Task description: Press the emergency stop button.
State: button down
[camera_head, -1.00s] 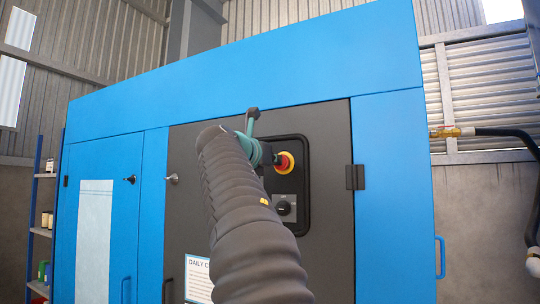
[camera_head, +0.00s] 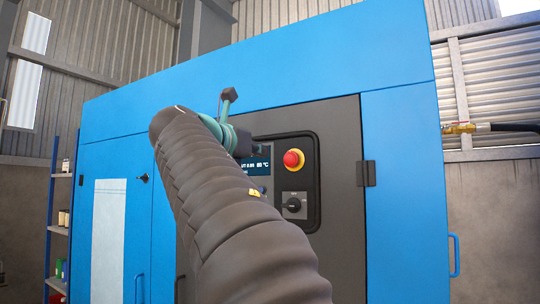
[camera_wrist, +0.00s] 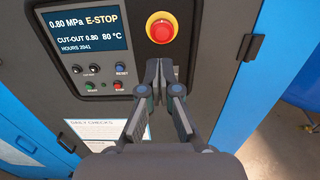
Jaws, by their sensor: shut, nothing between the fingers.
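The emergency stop button (camera_head: 293,159) is a red mushroom head on a yellow ring, set in the dark control panel of the blue cabinet. It also shows in the wrist view (camera_wrist: 161,29) at the top, just beyond my fingertips. My gripper (camera_wrist: 159,66) is shut and empty, its fingertips a little below the button in that view; I see no contact. In the head view my gripper (camera_head: 262,150) is mostly hidden behind my arm, left of the button. The panel display (camera_wrist: 87,35) reads 0.80 MPa, E-STOP, 80 °C.
A black rotary switch (camera_head: 294,205) sits below the button. Several small buttons (camera_wrist: 100,70) lie under the display. The cabinet door has a hinge (camera_head: 366,173) at the right. A daily checks sheet (camera_wrist: 98,131) hangs lower down. Shelves (camera_head: 58,230) stand far left.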

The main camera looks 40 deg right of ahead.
jog(key=shift+v, duration=1.25)
jog(key=w+a+f+m+t+y, duration=0.2)
jog(key=w+a+f+m+y, duration=0.15)
jog(key=w+f+m, duration=0.5)
jog(key=s+a+f+m+g+y, duration=0.1)
jog(key=s+a+f+m+y, duration=0.15)
jog(key=f, duration=0.75)
jog(key=s+a+f+m+y, duration=0.1)
jog(key=a+f+m+y, duration=0.2)
jog(key=f, duration=0.7)
jog(key=s+a+f+m+g+y, duration=0.1)
jog(key=s+a+f+m+y, duration=0.2)
jog(key=s+f, duration=0.8)
jog(key=s+a+f+m+g+y, duration=0.1)
jog(key=s+a+f+m+y, duration=0.3)
jog(key=s+a+f, duration=0.4)
jog(key=s+f+m, duration=0.1)
jog(key=s+f, duration=0.2)
jog(key=f, duration=0.4)
jog(key=shift+f+y, duration=0.2)
jog(key=shift+y, duration=0.1)
